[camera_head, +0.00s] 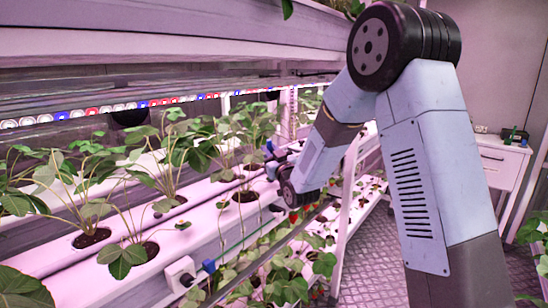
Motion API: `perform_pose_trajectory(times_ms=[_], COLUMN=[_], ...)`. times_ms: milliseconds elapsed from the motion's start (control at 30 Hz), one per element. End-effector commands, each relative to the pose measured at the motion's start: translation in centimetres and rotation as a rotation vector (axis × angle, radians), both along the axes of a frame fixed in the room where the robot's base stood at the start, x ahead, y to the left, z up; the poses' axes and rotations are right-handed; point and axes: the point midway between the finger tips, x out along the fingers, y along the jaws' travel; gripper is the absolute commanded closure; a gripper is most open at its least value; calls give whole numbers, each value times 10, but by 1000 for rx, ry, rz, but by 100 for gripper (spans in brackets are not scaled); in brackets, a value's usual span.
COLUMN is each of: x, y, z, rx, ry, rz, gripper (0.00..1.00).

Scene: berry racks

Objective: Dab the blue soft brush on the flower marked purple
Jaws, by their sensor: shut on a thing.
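My arm comes in from the right and bends down to the left. My gripper (273,170) is small and partly hidden at its end, beside the white growing gutters. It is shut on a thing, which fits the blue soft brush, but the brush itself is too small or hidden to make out. A small blue spot (270,146) shows just above the gripper; I cannot tell whether it is the brush or a pipe fitting. Leafy strawberry plants (235,135) stand left of the gripper. I cannot make out a flower or a purple mark.
A white gutter (120,285) with planting holes runs along the front left, with a blue fitting (208,265) near its end. Red berries (293,216) hang below my gripper. A white cabinet (497,162) stands at the back right. The patterned floor (375,260) is clear in the aisle.

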Motion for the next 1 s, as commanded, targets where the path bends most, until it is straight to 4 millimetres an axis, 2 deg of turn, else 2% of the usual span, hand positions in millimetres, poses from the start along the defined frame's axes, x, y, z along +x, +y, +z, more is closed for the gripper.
perform_pose_trajectory(times_ms=[600,1000], x=[0,0], y=[0,0], z=[41,48], rx=[0,0], ry=[-1,1], rz=[0,0], gripper=[100,100])
